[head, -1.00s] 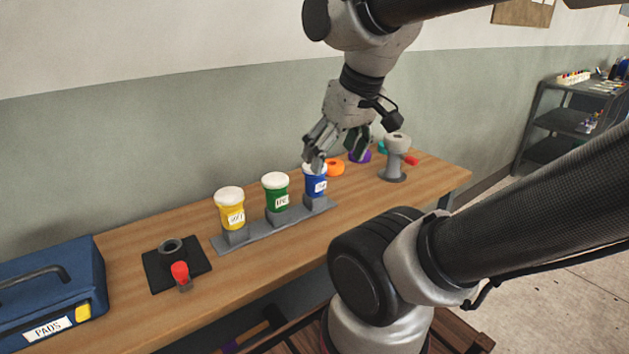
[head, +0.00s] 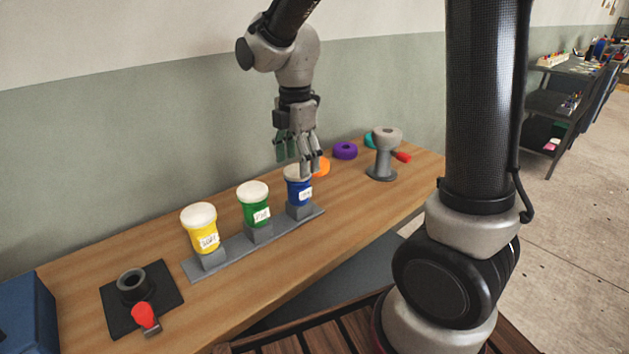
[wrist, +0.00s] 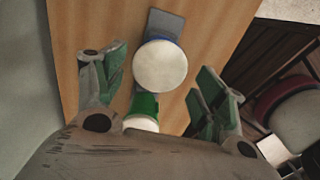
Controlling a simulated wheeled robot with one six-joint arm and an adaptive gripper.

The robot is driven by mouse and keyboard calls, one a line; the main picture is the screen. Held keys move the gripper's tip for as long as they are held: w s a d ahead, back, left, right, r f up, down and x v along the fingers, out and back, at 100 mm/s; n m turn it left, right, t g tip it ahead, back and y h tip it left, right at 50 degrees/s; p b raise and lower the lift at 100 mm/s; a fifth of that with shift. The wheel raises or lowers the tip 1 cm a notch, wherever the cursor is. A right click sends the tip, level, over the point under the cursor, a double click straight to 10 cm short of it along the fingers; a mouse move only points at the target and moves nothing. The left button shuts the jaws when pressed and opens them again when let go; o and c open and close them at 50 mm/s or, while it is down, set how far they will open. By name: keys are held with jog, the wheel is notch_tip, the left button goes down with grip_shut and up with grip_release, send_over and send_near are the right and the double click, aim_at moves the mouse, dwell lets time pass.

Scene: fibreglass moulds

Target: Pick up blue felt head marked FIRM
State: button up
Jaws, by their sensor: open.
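The blue felt head (head: 299,191) stands upright at the right end of a grey rack (head: 235,250), with a white top and a white label too small to read. My gripper (head: 298,163) points down just above it, open. In the wrist view, the round white top of the blue head (wrist: 160,66) lies between the spread fingers (wrist: 163,80), with a thin blue rim showing. The fingers appear apart from it. A green head (head: 255,205) and a yellow head (head: 201,229) stand in the same rack to its left.
An orange ring (head: 321,167) lies close behind the blue head. A purple ring (head: 345,150) and a grey pedestal (head: 384,158) stand farther right. A black mat (head: 112,301) with a dark ring and red-handled tool lies front left. The wall runs behind the table.

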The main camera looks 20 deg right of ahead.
aim_at(298, 185)
notch_tip(298, 185, down, 7)
jog(key=shift+f, duration=0.2)
jog(key=c, duration=1.1)
